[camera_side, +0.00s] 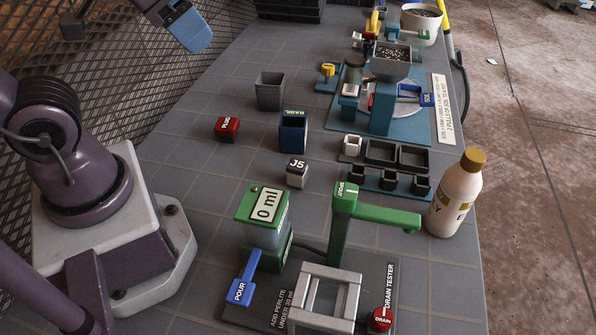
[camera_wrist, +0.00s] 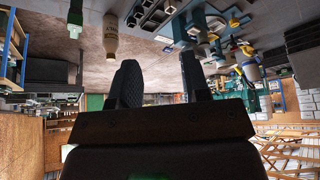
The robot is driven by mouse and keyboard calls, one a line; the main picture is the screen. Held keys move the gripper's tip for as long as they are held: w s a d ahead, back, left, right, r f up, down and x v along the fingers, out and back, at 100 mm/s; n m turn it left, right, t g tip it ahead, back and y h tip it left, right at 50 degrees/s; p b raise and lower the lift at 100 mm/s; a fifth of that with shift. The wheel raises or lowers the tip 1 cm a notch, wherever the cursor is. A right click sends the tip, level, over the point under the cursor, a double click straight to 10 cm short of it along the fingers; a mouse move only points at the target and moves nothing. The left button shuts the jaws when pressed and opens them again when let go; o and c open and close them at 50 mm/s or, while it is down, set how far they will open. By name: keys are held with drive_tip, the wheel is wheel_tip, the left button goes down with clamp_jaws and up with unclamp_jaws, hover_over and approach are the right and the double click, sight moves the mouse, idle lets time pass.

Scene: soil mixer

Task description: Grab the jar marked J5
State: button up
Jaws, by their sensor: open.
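The jar marked J5 (camera_side: 296,173) is a small pale jar with a dark top carrying a white "J5" label. It stands upright on the grey tiled table, in front of the blue bin (camera_side: 292,132). I cannot make the jar out in the wrist view. My gripper (camera_wrist: 157,78) shows in the wrist view with its two dark fingers spread and nothing between them. The arm's upper part shows at the top left of the side view, well away from the jar; the fingers are not clear there.
A red plug block (camera_side: 227,128) and a grey pot (camera_side: 269,91) stand behind the jar. The green drain tester (camera_side: 345,225) and 0 ml cup (camera_side: 265,215) are in front. Small black pots (camera_side: 388,181) and a bottle (camera_side: 456,194) stand to the right. Bare table lies left of the jar.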

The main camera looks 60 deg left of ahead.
drive_tip(key=o, duration=0.6)
drive_tip(key=shift+c, duration=0.2)
